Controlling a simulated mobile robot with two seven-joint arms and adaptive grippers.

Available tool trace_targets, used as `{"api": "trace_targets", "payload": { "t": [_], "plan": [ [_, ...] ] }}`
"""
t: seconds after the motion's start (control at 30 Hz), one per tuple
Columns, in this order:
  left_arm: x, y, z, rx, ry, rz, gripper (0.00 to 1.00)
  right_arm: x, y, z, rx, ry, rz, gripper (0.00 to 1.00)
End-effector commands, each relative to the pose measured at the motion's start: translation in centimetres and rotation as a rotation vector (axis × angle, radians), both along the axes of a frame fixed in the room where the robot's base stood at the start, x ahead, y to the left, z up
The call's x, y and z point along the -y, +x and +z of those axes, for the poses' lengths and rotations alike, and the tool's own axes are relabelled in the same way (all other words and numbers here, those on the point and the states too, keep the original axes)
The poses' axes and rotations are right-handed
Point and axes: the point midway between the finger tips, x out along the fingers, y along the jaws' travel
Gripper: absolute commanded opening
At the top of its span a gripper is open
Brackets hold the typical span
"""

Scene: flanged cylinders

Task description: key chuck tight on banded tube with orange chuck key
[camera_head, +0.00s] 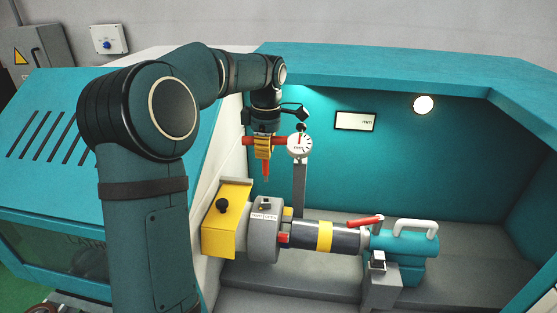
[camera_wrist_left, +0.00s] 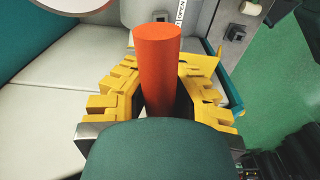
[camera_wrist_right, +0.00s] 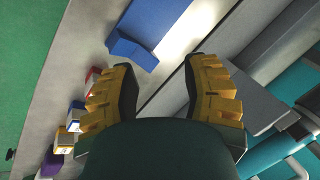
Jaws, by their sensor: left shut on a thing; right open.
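My left gripper (camera_head: 263,150) is shut on the orange chuck key (camera_head: 266,171), seen in the head view with its crossbar level and its shaft pointing down. The key is above the grey chuck (camera_head: 263,240), apart from it. In the left wrist view the orange key (camera_wrist_left: 158,65) stands between the yellow finger pads. The dark banded tube (camera_head: 345,239), with a yellow band, lies level between the chuck and the teal tailstock (camera_head: 410,268). A label and a small dark socket-like part show on top of the chuck. My right gripper (camera_wrist_right: 165,90) is open and empty in the right wrist view.
A yellow guard (camera_head: 226,222) with a black knob stands left of the chuck. A dial gauge (camera_head: 299,145) on a grey post stands close behind the key. The tailstock has a red lever (camera_head: 365,222). A blue block (camera_wrist_right: 145,30) and several small coloured blocks show in the right wrist view.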

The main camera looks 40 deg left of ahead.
Motion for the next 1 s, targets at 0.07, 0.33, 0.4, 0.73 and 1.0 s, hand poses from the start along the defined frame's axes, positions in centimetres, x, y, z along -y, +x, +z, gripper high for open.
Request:
{"api": "trace_targets", "payload": {
  "t": [0.07,0.33,0.4,0.73,1.0],
  "plan": [
    [-0.1,-0.1,0.1,0.000,0.000,0.012,0.00,0.0,0.0,0.0,-0.001,0.000,0.000,0.47],
    [-0.1,-0.1,-1.3,-0.001,-0.001,0.013,0.00,0.0,0.0,0.0,0.000,0.000,0.000,0.47],
    [-0.1,-0.1,-1.8,-0.003,0.000,0.012,0.00,0.0,0.0,0.0,0.000,0.000,0.000,0.47],
    [-0.1,-0.1,-4.3,-0.001,-0.001,0.011,0.00,0.0,0.0,-0.3,0.000,0.000,0.000,0.47],
    [-0.1,0.0,-5.2,0.000,0.000,0.011,0.00,0.0,0.0,-0.4,0.001,0.000,-0.001,0.47]
  ]
}}
